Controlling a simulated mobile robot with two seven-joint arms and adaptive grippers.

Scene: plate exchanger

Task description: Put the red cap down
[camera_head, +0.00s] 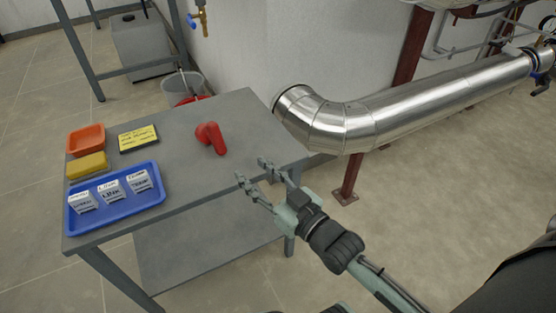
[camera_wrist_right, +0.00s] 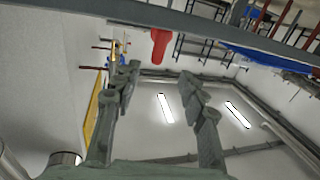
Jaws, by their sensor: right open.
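The red cap (camera_head: 210,137) rests on the grey table (camera_head: 200,185), right of its middle, with a handle-like part pointing toward the front right. In the right wrist view, which looks upside down, the red cap (camera_wrist_right: 160,45) shows at the top, beyond the fingertips. My right gripper (camera_head: 252,171) is open and empty near the table's right front edge. It is apart from the cap, to its front right. Its two spread fingers (camera_wrist_right: 157,82) also show in the wrist view. My left gripper is not in view.
A blue tray (camera_head: 115,220) with labelled white blocks, a yellow sponge-like block (camera_head: 87,165), an orange dish (camera_head: 86,139) and a yellow note (camera_head: 138,138) occupy the table's left. A silver pipe (camera_head: 400,115) runs beyond its right edge. The tabletop around the cap is clear.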

